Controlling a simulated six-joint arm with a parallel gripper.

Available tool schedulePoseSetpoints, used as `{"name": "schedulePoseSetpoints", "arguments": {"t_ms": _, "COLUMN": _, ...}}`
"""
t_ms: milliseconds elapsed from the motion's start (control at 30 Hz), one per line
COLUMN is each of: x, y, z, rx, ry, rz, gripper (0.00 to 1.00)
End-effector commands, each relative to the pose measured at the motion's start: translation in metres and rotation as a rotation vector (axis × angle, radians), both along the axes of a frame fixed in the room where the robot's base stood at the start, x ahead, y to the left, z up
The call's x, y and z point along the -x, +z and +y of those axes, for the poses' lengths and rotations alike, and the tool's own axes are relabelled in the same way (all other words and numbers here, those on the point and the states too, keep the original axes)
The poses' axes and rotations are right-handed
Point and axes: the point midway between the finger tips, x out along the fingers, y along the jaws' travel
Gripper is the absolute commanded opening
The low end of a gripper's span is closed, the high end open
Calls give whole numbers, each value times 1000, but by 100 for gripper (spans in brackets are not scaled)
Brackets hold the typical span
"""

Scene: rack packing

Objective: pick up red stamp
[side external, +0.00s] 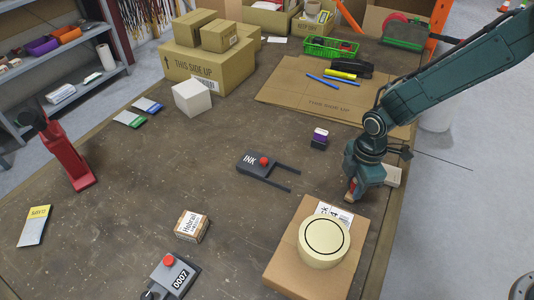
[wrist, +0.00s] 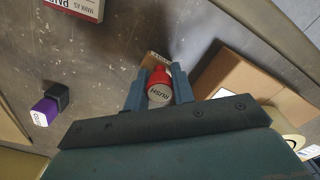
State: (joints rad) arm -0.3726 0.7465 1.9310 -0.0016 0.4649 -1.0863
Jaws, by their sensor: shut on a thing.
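The red stamp (wrist: 160,88) has a round white top reading "RUSH" and stands between my fingers in the wrist view. My gripper (wrist: 159,91) is shut on it, with one dark finger on each side. A small tan-brown piece (wrist: 154,62) shows just beyond the stamp; I cannot tell whether it belongs to it. In the side external view my gripper (side external: 350,194) is low over the right part of the table, just behind the cardboard box with the tape roll. The stamp is mostly hidden by the gripper there.
A purple-and-black stamp (side external: 320,138) stands to the left of my gripper. A cardboard box (side external: 284,262) carries a cream tape roll (side external: 324,237) nearby. A small Hobral box (side external: 192,226) stands front left.

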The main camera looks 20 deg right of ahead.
Motion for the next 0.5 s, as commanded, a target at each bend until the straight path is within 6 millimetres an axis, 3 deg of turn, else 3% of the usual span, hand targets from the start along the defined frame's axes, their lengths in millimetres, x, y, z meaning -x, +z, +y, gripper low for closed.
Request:
{"name": "schedulePoseSetpoints", "arguments": {"t_ms": 267, "x": -1, "y": 40, "z": 0, "rx": -2, "ry": 0, "rz": -4, "gripper": 3}}
{"name": "schedulePoseSetpoints", "arguments": {"t_ms": 500, "x": -1, "y": 91, "z": 0, "rx": -1, "ry": 1, "rz": -6, "gripper": 3}}
